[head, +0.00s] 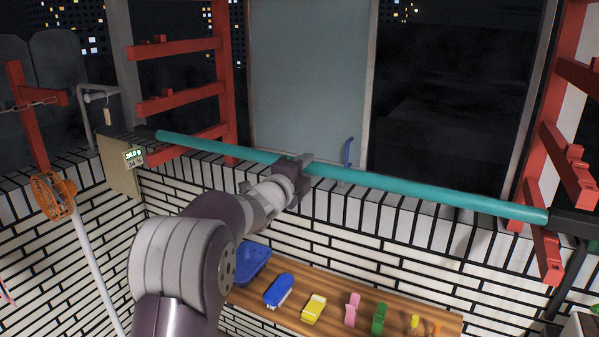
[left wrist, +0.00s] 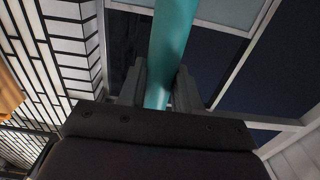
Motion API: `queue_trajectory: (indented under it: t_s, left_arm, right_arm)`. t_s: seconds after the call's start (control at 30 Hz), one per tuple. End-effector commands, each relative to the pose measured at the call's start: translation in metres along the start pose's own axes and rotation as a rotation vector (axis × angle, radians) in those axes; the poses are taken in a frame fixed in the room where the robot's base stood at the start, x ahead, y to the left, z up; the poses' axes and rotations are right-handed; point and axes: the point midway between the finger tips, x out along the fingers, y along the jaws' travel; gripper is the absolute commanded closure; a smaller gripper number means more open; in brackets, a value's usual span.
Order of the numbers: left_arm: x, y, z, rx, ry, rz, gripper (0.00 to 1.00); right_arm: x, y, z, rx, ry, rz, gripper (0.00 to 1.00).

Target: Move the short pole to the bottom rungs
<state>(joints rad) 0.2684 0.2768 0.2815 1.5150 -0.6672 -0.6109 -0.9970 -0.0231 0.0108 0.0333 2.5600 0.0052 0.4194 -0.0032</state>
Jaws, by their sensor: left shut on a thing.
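The teal pole (head: 420,195) runs across the head view, sloping down to the right. My left gripper (head: 298,168) is shut on it near its middle; in the left wrist view the pole (left wrist: 169,45) passes between the two fingers (left wrist: 158,92). The pole's left part crosses the lowest rung (head: 212,133) of the left red rack. Its right end appears just above the lowest rung (head: 545,255) of the right red rack. I cannot tell whether either end touches a rung. My right gripper is not in view.
Higher rungs show on the left rack (head: 180,95) and right rack (head: 568,165). A window (head: 310,80) stands behind the pole, with a white brick wall (head: 350,250) below. A wooden shelf (head: 335,290) holds several small coloured items. An orange fan (head: 53,197) stands at left.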

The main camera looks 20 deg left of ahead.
Motion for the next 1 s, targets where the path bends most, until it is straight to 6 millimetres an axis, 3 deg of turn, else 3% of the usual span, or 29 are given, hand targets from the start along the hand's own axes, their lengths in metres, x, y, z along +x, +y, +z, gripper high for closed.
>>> queue_trajectory:
  t_s: [0.6, 1.0]
  left_arm:
    - [0.05, -0.003, 0.0, 0.001, 0.001, -0.003, 1.0]
    - [0.05, 0.031, 0.0, 0.001, 0.0, -0.005, 1.0]
  right_arm:
    - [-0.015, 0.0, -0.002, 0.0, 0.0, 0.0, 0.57]
    - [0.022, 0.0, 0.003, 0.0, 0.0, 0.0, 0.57]
